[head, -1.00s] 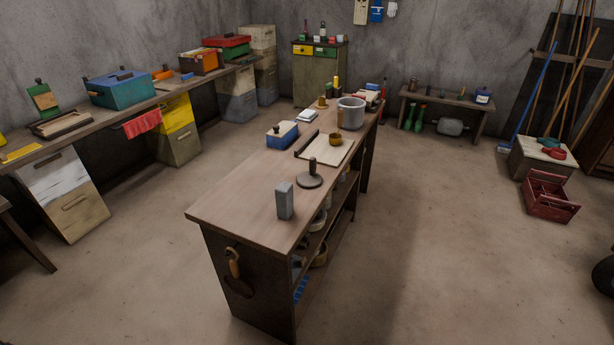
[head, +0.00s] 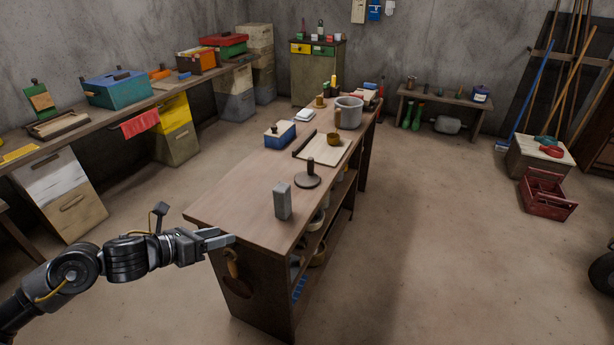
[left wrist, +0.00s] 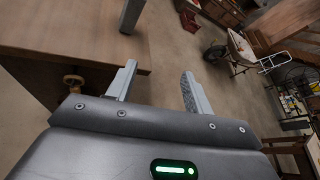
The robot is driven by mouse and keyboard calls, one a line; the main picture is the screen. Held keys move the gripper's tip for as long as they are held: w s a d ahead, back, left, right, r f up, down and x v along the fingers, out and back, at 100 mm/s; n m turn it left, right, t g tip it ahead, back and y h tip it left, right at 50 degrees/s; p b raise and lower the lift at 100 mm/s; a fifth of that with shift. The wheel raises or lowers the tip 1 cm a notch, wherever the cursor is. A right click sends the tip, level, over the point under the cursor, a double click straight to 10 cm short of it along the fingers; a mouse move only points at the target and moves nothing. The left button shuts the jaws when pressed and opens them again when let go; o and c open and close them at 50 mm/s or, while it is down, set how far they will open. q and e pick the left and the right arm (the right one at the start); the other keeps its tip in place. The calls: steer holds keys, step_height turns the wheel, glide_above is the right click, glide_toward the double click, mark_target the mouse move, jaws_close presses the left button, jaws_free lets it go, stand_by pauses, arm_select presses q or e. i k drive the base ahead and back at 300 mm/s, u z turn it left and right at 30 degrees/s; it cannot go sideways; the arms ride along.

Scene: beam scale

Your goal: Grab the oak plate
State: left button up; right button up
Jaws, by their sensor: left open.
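A pale flat wooden board (head: 318,154) lies on the workbench top (head: 235,200), with a small brass-coloured cup (head: 333,139) on it. It may be the oak plate, but I cannot tell for sure. My left gripper (head: 226,236) is at the near left corner of the bench, well short of the board. In the left wrist view its two fingers (left wrist: 157,82) are apart with nothing between them. The board does not show in that view. My right gripper is not in view.
A grey block (head: 283,200) stands near the bench's front end, with a dark round base with a post (head: 308,178) behind it. A blue box (head: 280,134) and a grey pot (head: 349,112) are farther back. A wooden-handled tool (head: 231,265) hangs on the bench's end.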

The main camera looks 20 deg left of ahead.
mark_target(308, 179)
steer(key=i, duration=1.5)
